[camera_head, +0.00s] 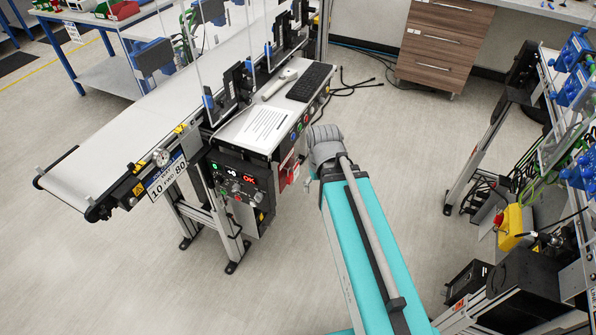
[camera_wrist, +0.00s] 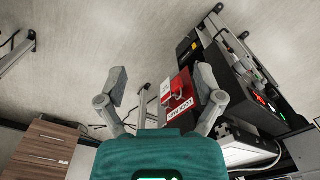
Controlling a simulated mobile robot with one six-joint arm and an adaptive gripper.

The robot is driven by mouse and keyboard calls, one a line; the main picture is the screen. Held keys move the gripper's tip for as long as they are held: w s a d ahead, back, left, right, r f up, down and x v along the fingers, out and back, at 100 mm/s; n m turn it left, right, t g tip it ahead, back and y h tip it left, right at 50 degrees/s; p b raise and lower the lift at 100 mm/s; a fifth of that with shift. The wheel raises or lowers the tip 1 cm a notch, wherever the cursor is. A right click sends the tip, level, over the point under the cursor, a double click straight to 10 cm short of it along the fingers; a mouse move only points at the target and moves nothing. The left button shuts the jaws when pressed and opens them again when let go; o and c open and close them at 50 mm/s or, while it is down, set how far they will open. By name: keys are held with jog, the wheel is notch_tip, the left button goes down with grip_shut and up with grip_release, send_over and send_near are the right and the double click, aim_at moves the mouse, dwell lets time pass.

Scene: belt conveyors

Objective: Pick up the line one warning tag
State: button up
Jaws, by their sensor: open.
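A red tag with white label patches (camera_wrist: 179,92) hangs at the side of the conveyor's control box in the wrist view. In the wrist view the tag appears between the fingers, nearer the right one, and looks farther off than the fingertips. In the head view the fingers are hidden or cannot be told apart.
The conveyor's white belt (camera_head: 150,122) runs along the left. Its black control box (camera_head: 240,181) and a shelf with paper (camera_head: 262,128) and keyboard (camera_head: 310,82) adjoin the tag. Wooden drawers (camera_head: 445,45) stand behind. Another equipment rack is at right. Open floor lies between.

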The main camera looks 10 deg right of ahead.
jog(key=w+d+f+n+t+y+b, duration=0.1)
jog(key=w+n, duration=0.4)
jog(key=w, duration=0.7)
jog(key=w+d+f+n+t+y+b, duration=0.1)
jog(key=w+n+b, duration=0.4)
jog(key=w, duration=0.7)
notch_tip(320, 180, down, 3)
jog(key=shift+w+d+r+t+y, duration=0.15)
jog(key=shift+w+d+t+y, duration=0.15)
jog(key=shift+d+y, duration=0.35)
jog(key=shift+a, duration=0.2)
jog(key=b, duration=0.8)
send_near(296, 169)
jog(key=shift+w+a, duration=0.45)
jog(key=shift+w, duration=0.25)
jog(key=shift+f, duration=0.25)
jog(key=shift+b+x, duration=2.4)
jog(key=shift+x, duration=0.15)
jog(key=shift+s, duration=0.15)
jog(key=shift+c, duration=0.2)
jog(key=c, duration=0.4)
